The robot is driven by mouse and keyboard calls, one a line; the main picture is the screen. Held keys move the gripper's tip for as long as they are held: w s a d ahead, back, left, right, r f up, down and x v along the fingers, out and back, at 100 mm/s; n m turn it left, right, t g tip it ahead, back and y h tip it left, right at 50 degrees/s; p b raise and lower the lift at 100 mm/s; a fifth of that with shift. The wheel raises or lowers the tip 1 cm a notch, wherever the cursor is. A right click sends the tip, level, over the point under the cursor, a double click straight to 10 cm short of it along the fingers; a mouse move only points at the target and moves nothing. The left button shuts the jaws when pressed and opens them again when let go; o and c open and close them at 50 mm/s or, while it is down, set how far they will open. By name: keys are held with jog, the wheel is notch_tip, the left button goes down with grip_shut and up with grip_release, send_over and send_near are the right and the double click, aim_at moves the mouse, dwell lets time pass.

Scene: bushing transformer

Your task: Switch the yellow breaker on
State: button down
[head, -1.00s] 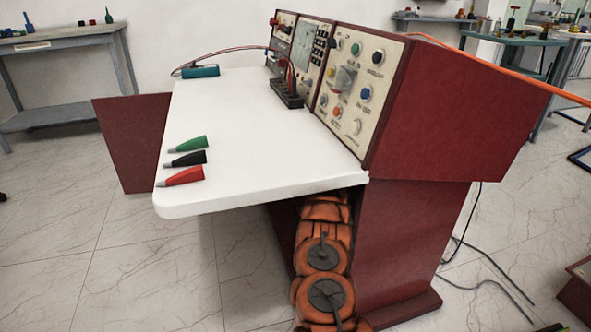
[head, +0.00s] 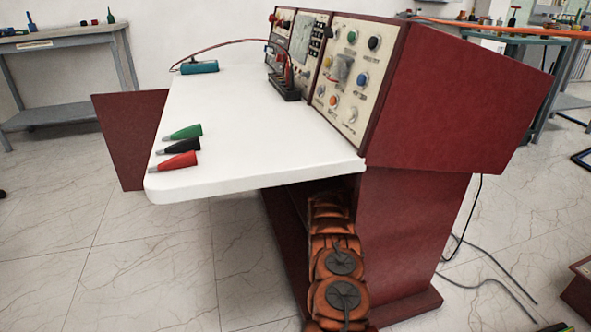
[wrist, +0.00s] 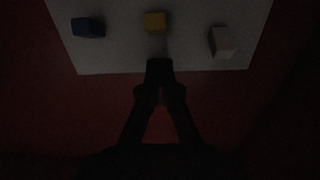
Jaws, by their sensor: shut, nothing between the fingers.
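The yellow breaker (wrist: 155,21) is a small block on a pale panel (wrist: 110,56) in the dark wrist view. A blue breaker (wrist: 88,27) is to its left and a white breaker (wrist: 221,41) to its right. My gripper (wrist: 159,70) is shut and empty. Its fingertips overlap the panel's lower edge in the picture, just below the yellow breaker, with a small gap showing between them. I cannot tell whether the fingers touch the panel. Neither the gripper nor these breakers show in the head view.
In the head view my orange arm reaches under the white tabletop (head: 235,130) of the dark red console (head: 455,105). The wrist view shows dark red surfaces around the panel.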

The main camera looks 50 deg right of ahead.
jog(key=shift+s+d+f+p, duration=0.15)
jog(key=shift+d+f+p, duration=0.1)
jog(key=shift+f, duration=0.3)
jog(key=shift+s+d+f+p, duration=0.15)
jog(key=shift+d+f, duration=0.15)
jog(key=shift+f, duration=0.3)
jog(key=shift+s+d+f+p, duration=0.15)
jog(key=shift+d+f+p, duration=0.1)
jog(key=shift+f, duration=0.3)
jog(key=shift+f, duration=0.2)
jog(key=r+p+v, duration=0.1)
jog(key=p+v, duration=0.5)
jog(key=v, duration=0.4)
jog(key=w+a+r+n+t+h, duration=0.1)
jog(key=w+a+r+n+t, duration=0.1)
jog(key=w, duration=0.7)
jog(key=w+a+r+n+t+h, duration=0.1)
jog(key=w+a+r+n+t, duration=0.2)
jog(key=w, duration=0.7)
jog(key=w+a+r+n+t+h, duration=0.2)
jog(key=w+a+r+n+t, duration=0.1)
jog(key=w, duration=0.6)
jog(key=shift+w+a+n+t+b, duration=0.25)
jog(key=shift+a+n+t+b, duration=0.3)
jog(key=shift+a+t, duration=0.85)
